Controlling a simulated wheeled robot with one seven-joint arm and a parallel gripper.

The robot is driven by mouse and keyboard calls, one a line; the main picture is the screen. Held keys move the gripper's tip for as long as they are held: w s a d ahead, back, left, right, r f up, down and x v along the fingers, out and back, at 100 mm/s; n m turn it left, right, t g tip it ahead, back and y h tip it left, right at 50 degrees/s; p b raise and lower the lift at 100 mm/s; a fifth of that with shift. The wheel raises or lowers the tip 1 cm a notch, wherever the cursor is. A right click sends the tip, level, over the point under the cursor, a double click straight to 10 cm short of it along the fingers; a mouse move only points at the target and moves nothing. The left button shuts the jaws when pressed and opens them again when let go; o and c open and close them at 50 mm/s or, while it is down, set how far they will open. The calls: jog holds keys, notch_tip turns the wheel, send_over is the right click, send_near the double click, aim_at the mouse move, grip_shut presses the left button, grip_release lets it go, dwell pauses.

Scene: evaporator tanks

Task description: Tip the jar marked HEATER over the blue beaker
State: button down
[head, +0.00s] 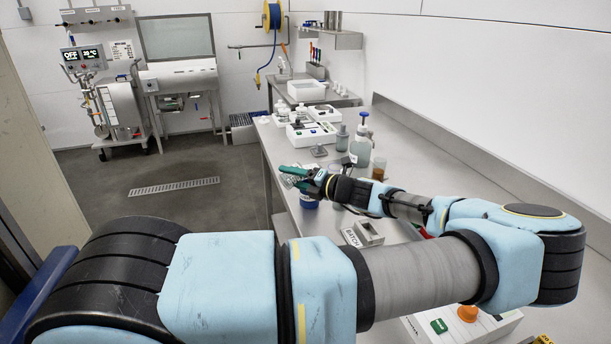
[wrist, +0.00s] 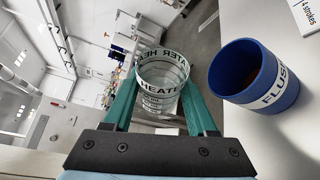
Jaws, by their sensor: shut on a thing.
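My gripper (head: 297,178) is shut on a clear jar (wrist: 160,88) with black HEATER lettering. Its teal fingers (wrist: 158,84) clasp the jar from both sides in the wrist view. The jar is tilted well over, off the bench, and its open mouth faces away from the wrist. I cannot tell whether anything is in it. The blue beaker (wrist: 256,78) has a white FLUSH band and stands upright on the bench, apart from the jar, with something dark inside. In the head view the beaker (head: 308,202) shows just below my gripper, partly hidden.
The steel bench (head: 415,180) runs along the right wall. Behind my gripper stand a pump bottle (head: 361,145), a brown jar (head: 379,169) and white-framed instruments (head: 311,133). A box marked BATCH (head: 362,233) sits nearer me. The floor (head: 190,205) left of the bench is clear.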

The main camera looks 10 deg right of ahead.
jog(key=shift+d+r+m+y+p, duration=0.1)
jog(key=shift+r+m+y+p, duration=0.6)
jog(key=shift+p, duration=1.2)
dwell(2.4)
jog(key=shift+w+d+r+m+t, duration=0.15)
jog(key=shift+m+t, duration=0.1)
jog(key=shift+m, duration=0.5)
jog(key=shift+d+r+m+t, duration=0.1)
jog(key=shift+m+t, duration=0.15)
jog(key=shift+m, duration=0.5)
dwell(2.2)
